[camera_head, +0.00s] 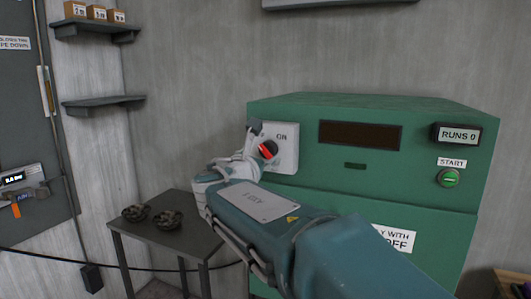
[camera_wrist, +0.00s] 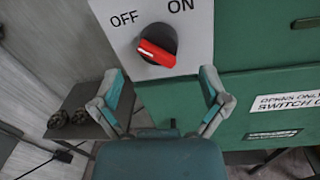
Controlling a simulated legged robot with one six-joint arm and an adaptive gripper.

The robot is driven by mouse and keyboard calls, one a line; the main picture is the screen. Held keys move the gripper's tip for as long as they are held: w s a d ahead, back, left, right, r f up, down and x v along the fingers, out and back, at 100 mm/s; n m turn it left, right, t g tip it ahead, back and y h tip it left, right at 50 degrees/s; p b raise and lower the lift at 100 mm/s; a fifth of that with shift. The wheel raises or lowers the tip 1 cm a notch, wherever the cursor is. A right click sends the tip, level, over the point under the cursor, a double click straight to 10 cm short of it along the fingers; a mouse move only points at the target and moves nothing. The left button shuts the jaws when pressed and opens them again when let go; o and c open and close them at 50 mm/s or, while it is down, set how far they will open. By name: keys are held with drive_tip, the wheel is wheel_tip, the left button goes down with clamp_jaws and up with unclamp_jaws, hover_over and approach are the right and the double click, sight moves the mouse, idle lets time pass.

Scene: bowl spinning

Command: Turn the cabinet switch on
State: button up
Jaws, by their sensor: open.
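The cabinet switch is a black rotary knob with a red handle (camera_wrist: 156,50) on a pale plate (camera_wrist: 200,40) marked OFF at left and ON at right. The red handle lies tilted, with its upper-left end on the OFF side. In the head view the red handle (camera_head: 267,149) shows just past my gripper, which hides part of the plate (camera_head: 288,150). My gripper (camera_wrist: 160,88) is open and empty in the wrist view, its two fingers apart below and to either side of the knob. The green cabinet (camera_head: 330,190) carries the plate on its front left.
A green START button (camera_head: 449,178) and a RUNS 0 display (camera_head: 458,134) are on the cabinet's right. A dark table (camera_head: 170,240) with two dark round objects (camera_head: 150,215) stands at left. Two shelves (camera_head: 100,103) hang on the left wall.

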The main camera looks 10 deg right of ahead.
sight(265, 153)
drive_tip(key=shift+x, duration=2.15)
drive_tip(key=shift+a, duration=0.1)
drive_tip(key=c, duration=1.1)
